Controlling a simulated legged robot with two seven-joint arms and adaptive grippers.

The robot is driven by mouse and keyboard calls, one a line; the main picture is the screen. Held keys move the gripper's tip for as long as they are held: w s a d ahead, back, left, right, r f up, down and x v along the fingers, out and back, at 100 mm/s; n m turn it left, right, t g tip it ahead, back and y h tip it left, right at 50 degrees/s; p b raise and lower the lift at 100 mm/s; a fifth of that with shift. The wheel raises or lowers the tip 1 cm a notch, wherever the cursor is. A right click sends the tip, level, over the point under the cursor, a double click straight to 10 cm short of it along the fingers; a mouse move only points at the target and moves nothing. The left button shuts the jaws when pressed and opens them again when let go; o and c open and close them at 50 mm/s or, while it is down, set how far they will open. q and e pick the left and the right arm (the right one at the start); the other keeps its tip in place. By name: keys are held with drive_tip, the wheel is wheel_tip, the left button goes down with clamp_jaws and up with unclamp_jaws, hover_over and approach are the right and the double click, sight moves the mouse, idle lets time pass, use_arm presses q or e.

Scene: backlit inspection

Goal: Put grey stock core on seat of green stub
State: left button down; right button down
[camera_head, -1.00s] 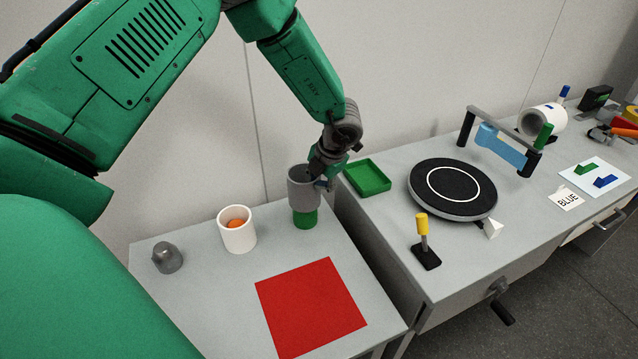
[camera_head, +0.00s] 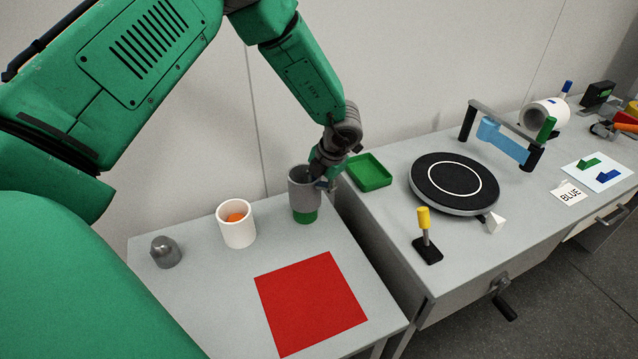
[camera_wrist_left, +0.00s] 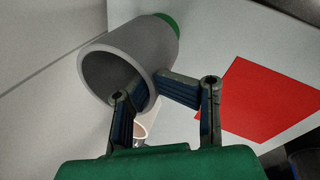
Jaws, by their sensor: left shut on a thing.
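The grey stock core (camera_head: 303,190) is a hollow upright cylinder with an open top. It stands over the green stub (camera_head: 304,216), whose lower part shows beneath it. My left gripper (camera_head: 319,180) is shut on the core's rim wall from the right side. In the left wrist view the fingers (camera_wrist_left: 151,90) pinch the wall of the core (camera_wrist_left: 132,62), one finger at its open mouth and one outside. Green of the stub (camera_wrist_left: 168,23) shows at the core's far end. The seat is hidden, so I cannot tell whether the core rests on it. My right gripper is not in view.
A white cup (camera_head: 237,226) with an orange thing inside and a grey domed piece (camera_head: 165,252) stand left of the stub. A red square (camera_head: 311,303) lies in front. A green tray (camera_head: 369,172) and black turntable (camera_head: 454,184) are on the right bench.

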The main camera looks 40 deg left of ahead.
use_arm(q)
drive_tip(key=shift+d+f+b, duration=0.1)
drive_tip(key=shift+f+b, duration=0.4)
drive_tip(key=shift+f, duration=0.4)
drive_tip(key=shift+r+p, duration=0.2)
drive_tip(key=shift+p, duration=0.15)
idle(0.6)
drive_tip(key=shift+a+p, duration=0.25)
drive_tip(key=shift+p, duration=0.1)
idle(0.4)
drive_tip(key=shift+f, duration=0.15)
idle(0.4)
